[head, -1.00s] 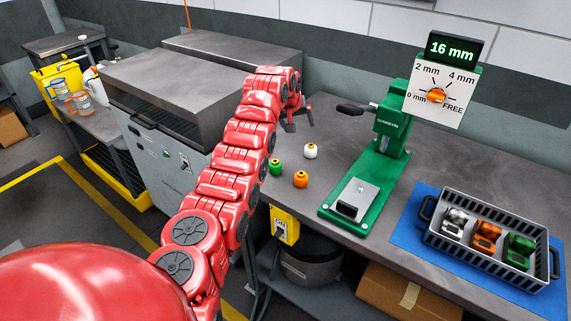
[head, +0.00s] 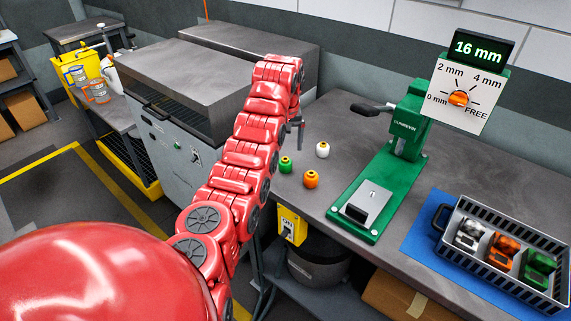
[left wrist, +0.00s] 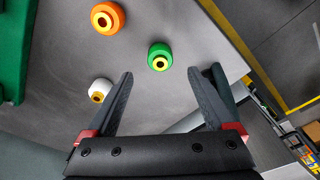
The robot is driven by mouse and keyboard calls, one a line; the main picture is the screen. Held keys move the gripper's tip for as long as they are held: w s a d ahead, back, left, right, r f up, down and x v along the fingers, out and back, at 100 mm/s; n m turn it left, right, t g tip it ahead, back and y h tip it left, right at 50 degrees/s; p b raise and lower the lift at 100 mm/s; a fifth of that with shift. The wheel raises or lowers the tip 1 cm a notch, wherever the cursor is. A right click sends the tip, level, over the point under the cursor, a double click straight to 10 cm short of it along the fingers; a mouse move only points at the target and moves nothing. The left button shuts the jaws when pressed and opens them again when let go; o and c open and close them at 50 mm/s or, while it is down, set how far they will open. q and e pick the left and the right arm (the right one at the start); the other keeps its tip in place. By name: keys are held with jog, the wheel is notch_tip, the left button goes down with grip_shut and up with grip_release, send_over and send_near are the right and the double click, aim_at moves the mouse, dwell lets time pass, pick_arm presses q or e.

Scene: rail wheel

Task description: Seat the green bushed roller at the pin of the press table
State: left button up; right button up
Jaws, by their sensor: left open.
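The green bushed roller (head: 286,165) stands on the grey workbench, with a yellow bush in its middle. It also shows in the left wrist view (left wrist: 159,56), ahead of and between my open fingers, not touching them. My left gripper (head: 298,124) is open and empty above the bench, behind the rollers; its fingers also show in the left wrist view (left wrist: 160,88). The green press (head: 397,150) stands to the right, with a grey metal table plate (head: 369,200) on its base. The pin is too small to make out. My right gripper is not in view.
An orange roller (head: 311,179) and a white roller (head: 322,149) stand close to the green one. A dial board (head: 459,95) reads 16 mm above the press. A grey crate (head: 451,235) with several parts sits on a blue mat (head: 423,230) at right.

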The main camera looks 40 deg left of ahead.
aim_at(285, 161)
pick_arm(q)
notch_tip(285, 161, down, 3)
jog(key=shift+a+f, duration=0.1)
jog(key=shift+a, duration=0.05)
jog(key=shift+w+f+p, duration=0.1)
jog(key=shift+f+p, duration=0.15)
jog(key=shift+p, duration=0.15)
jog(key=f, duration=0.1)
jog(key=f+p, duration=0.1)
jog(key=f, duration=0.2)
jog(key=shift+w+a+f+p, duration=0.25)
jog(key=shift+w+p, duration=0.1)
jog(key=shift+p, duration=0.05)
grip_shut()
